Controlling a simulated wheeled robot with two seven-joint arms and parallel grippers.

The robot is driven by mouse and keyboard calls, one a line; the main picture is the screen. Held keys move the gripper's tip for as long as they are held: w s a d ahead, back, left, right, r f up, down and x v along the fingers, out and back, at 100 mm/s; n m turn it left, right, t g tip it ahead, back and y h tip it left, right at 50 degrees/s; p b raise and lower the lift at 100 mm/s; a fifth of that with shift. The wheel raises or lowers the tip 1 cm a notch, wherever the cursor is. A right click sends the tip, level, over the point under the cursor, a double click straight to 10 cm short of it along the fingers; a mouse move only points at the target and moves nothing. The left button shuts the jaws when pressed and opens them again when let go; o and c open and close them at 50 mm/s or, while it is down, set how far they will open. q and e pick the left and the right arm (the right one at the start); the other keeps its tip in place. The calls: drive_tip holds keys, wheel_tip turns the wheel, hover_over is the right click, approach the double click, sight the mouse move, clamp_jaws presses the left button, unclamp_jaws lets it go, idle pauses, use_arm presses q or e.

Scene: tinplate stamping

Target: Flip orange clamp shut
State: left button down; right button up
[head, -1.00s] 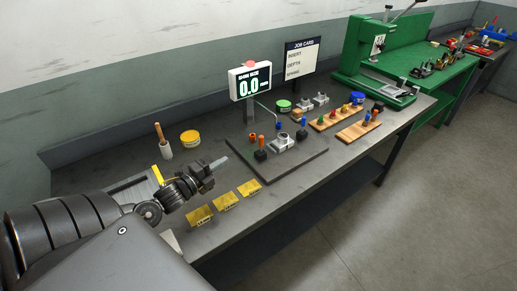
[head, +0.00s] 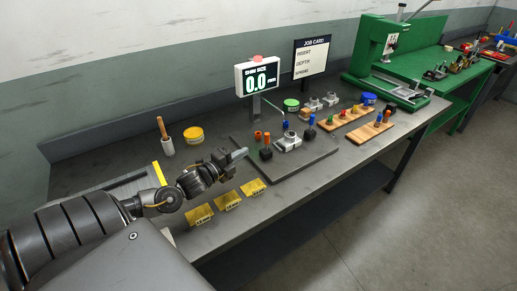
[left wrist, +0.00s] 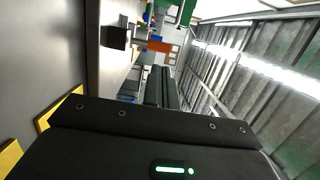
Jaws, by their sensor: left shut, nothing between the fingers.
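An orange clamp handle (head: 267,139) stands upright over a black block (head: 266,153) at the left part of the dark fixture plate (head: 305,164). In the left wrist view the orange handle (left wrist: 160,46) and the black block (left wrist: 117,36) show beyond the fingers. My left gripper (head: 240,155) is shut and empty, just left of the clamp, with its fingertips pointing at it. A small gap seems to lie between them. In the left wrist view the shut fingers (left wrist: 160,86) partly cover the fixture. My right gripper is not in view.
A grey metal part (head: 289,141) sits mid-plate, with blue-handled pieces beside it. A display reading 0.0 (head: 257,77) stands behind the plate. Yellow labelled shims (head: 228,201) lie along the front edge. A yellow tin (head: 193,135) stands at the back left.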

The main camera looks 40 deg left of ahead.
sight(267, 141)
use_arm(q)
drive_tip(key=w+b, duration=0.1)
drive_tip(key=w, duration=0.1)
drive_tip(key=w+b, duration=0.1)
drive_tip(key=w, duration=0.2)
drive_tip(key=w+b, duration=0.1)
drive_tip(key=w, duration=0.2)
drive_tip(key=shift+w+d, duration=0.1)
drive_tip(key=shift+d, duration=0.25)
drive_tip(key=shift+d+r, duration=0.1)
